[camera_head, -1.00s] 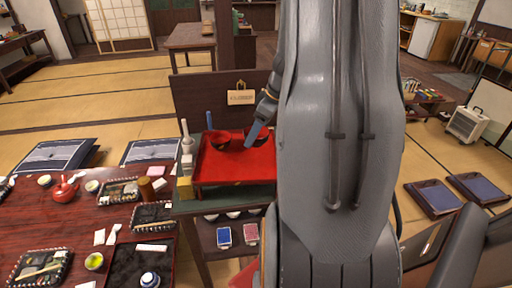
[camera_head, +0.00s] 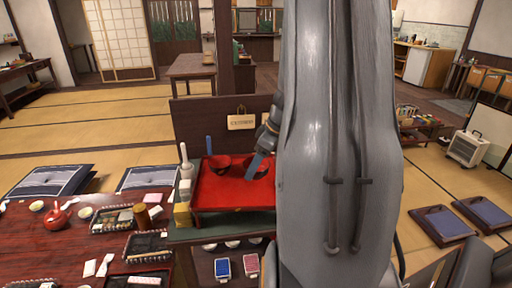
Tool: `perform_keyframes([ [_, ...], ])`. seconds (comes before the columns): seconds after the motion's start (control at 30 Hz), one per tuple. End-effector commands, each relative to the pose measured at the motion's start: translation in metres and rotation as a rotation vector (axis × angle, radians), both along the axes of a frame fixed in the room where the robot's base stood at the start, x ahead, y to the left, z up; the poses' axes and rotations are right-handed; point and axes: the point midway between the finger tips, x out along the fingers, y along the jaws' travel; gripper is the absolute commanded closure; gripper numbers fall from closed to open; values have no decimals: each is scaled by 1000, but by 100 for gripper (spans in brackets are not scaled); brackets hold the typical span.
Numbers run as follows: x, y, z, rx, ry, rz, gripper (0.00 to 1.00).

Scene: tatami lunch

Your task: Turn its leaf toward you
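I cannot tell which thing the task's leaf belongs to. A dark upright panel (camera_head: 190,112) stands behind a side stand (camera_head: 205,236) and carries a pale hanging plaque (camera_head: 241,123). A red tray (camera_head: 222,197) with red bowls (camera_head: 219,163) lies on the stand. My gripper (camera_head: 256,166) shows as one blue finger over the tray's back right, in front of a bowl. My arm hides the rest of the gripper and the right end of the panel, so its opening is not visible. I see nothing held.
A low lacquer table (camera_head: 55,245) with a red teapot (camera_head: 56,217) and dishes fills the left front. Floor cushions (camera_head: 483,211) lie at the right near a white heater (camera_head: 467,147). Open tatami (camera_head: 90,120) lies behind. A shoji screen (camera_head: 119,40) stands at the back left.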

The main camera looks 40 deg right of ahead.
Motion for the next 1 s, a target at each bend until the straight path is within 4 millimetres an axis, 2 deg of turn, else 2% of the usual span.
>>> perform_keyframes([
  [0.03, -1, 1, -12, 3, 5, -3, 61],
  [0.17, -4, 1, -25, -3, 9, 5, 61],
  [0.47, -4, 0, -24, -4, 8, 195, 61],
  [0.77, -4, 0, -24, -5, 7, 548, 61],
  [1.0, -2, 0, -28, -8, 4, 961, 61],
])
